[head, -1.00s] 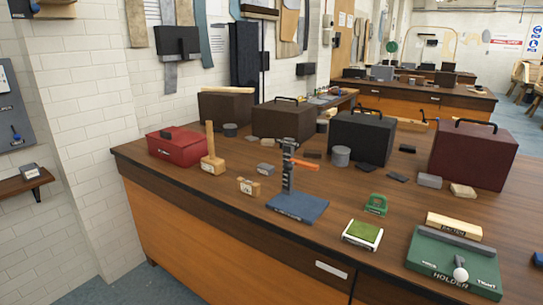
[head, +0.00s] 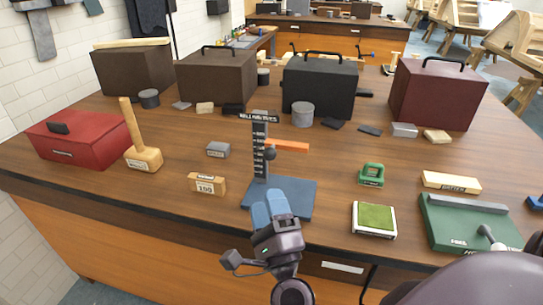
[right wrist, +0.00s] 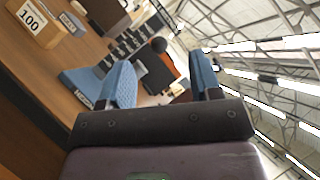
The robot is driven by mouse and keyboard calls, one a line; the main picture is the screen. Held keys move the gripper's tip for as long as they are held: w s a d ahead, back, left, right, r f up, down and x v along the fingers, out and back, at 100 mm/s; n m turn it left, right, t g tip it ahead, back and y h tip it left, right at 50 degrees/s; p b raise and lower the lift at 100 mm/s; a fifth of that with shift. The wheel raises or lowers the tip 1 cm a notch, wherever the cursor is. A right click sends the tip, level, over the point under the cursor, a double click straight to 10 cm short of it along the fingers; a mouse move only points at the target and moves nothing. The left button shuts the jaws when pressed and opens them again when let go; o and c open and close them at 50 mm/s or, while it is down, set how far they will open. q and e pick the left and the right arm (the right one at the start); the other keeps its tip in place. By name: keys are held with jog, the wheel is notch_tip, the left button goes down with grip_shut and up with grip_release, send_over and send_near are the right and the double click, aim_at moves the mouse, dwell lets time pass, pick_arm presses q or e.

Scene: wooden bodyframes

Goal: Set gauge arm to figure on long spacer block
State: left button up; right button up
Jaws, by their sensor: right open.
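The height gauge stands on the bench with a blue base (head: 297,195), a dark column (head: 259,150) with scale marks, a dark knob (head: 270,154) and an orange arm (head: 288,146) pointing right. A wooden block marked 100 (head: 207,184) lies left of the base; it also shows in the right wrist view (right wrist: 37,20). A smaller grey block (head: 218,150) lies behind it. My right gripper (head: 269,204) has blue fingers and is in front of the gauge base. In the right wrist view my gripper (right wrist: 162,80) is open and empty, with the orange arm (right wrist: 181,88) and knob beyond its fingers. My left gripper is not seen.
A wooden mallet (head: 143,157) and red box (head: 80,140) are at left. A green stamp (head: 372,175), green pad (head: 374,219) and green holder (head: 465,225) are at right. Several cases (head: 318,88) and a grey tin (head: 302,115) stand behind the gauge.

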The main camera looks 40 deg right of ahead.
aim_at(269, 158)
jog(key=w+d+r+m+g+h, duration=0.1)
jog(key=w+d+m+g, duration=0.1)
jog(key=m, duration=0.4)
jog(key=w+d+r+m+g+h, duration=0.1)
jog(key=w+d+m+g, duration=0.1)
jog(key=m, duration=0.5)
jog(key=w+d+r+m+g+h, duration=0.1)
jog(key=w+d+m+g, duration=0.2)
jog(key=w+m, duration=0.2)
jog(key=shift+w+m+g+h, duration=0.15)
jog(key=shift+m+g+h, duration=0.2)
jog(key=shift+m, duration=0.75)
jog(key=shift+w+d, duration=0.35)
jog(key=shift+w, duration=0.15)
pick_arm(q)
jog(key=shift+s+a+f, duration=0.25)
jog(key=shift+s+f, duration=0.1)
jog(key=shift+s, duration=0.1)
